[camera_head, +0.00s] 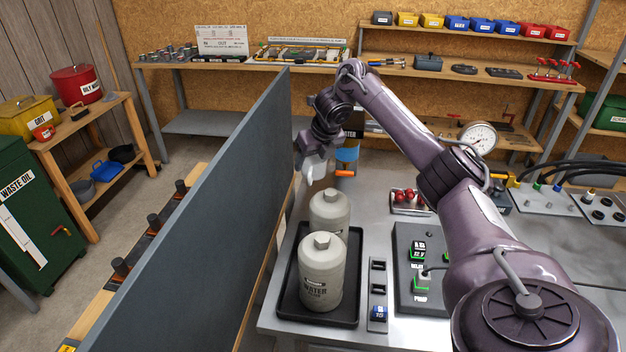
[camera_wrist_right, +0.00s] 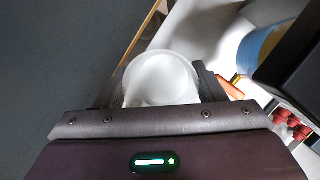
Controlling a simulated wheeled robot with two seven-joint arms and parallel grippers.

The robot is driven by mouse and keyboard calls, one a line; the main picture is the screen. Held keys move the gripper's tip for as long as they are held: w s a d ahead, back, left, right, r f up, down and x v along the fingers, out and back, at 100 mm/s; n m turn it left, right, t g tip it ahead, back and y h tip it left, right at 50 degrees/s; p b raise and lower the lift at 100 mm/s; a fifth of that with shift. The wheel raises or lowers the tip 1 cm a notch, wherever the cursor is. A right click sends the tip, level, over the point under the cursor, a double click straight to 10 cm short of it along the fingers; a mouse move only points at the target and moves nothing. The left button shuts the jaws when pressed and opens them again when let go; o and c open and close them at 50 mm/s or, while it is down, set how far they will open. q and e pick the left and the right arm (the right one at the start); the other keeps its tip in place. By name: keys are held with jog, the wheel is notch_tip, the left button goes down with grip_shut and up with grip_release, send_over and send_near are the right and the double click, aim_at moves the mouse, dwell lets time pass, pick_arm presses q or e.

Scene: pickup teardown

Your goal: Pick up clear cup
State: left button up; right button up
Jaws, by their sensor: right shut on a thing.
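The clear cup (camera_wrist_right: 160,72) looks whitish and translucent, its round rim facing the camera in the right wrist view. It sits between the fingers of my right gripper (camera_wrist_right: 157,90), which is shut on it. In the head view my right gripper (camera_head: 314,163) is at the far left part of the grey bench, close to the dark partition, and the cup shows there only as a small pale shape. I cannot tell whether the cup touches the bench. My left gripper is in neither view.
The tall dark partition (camera_head: 215,205) stands just left of the gripper. Two grey water bottles (camera_head: 322,275) stand in a black tray (camera_head: 290,314) nearer me. An orange handle (camera_head: 345,173) and a blue-banded container (camera_head: 347,156) are close to the gripper's right. Red parts (camera_head: 407,195) lie farther right.

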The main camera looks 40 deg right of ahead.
notch_tip(320, 180, up, 16)
jog(key=p, duration=0.9)
jog(key=shift+r, duration=0.25)
